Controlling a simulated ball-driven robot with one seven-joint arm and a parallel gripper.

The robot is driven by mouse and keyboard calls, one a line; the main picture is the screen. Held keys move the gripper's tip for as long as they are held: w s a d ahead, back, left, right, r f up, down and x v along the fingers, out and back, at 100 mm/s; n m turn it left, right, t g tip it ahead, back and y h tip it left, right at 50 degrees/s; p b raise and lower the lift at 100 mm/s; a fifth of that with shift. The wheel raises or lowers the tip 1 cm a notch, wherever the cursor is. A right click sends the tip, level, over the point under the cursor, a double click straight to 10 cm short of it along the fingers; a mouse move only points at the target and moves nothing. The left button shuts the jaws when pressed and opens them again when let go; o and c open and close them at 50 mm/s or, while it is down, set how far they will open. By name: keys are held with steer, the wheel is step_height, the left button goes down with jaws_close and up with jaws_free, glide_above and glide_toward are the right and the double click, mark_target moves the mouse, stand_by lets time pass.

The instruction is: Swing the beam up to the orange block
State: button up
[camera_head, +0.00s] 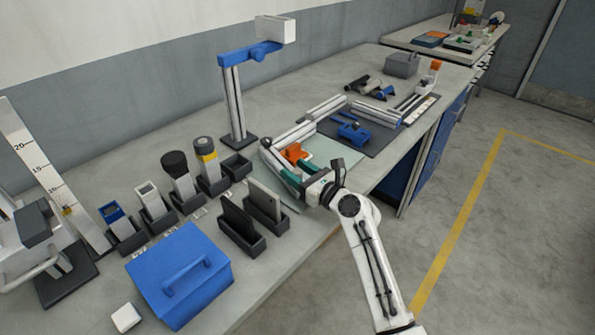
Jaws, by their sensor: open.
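A small orange block (295,152) sits on the bench near its middle, just beyond my gripper. A pale metal bar (292,134), which looks like the beam, lies behind and beside the block. How the bar is hinged, and whether it touches the block, is too small to tell. My gripper (289,167) reaches in from the lower right with its green fingers apart, close in front of the orange block. The fingers and gripper body hide part of the area around the block. I see nothing held between the fingers.
A post with a blue arm (235,100) stands left of the block. Black holders with tools (240,226) and a blue case (180,277) fill the near left. A dark mat (372,143) carries a blue fixture (353,133) to the right. Open floor lies right of the bench.

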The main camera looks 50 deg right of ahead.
steer(key=shift+c, duration=0.5)
jaws_close()
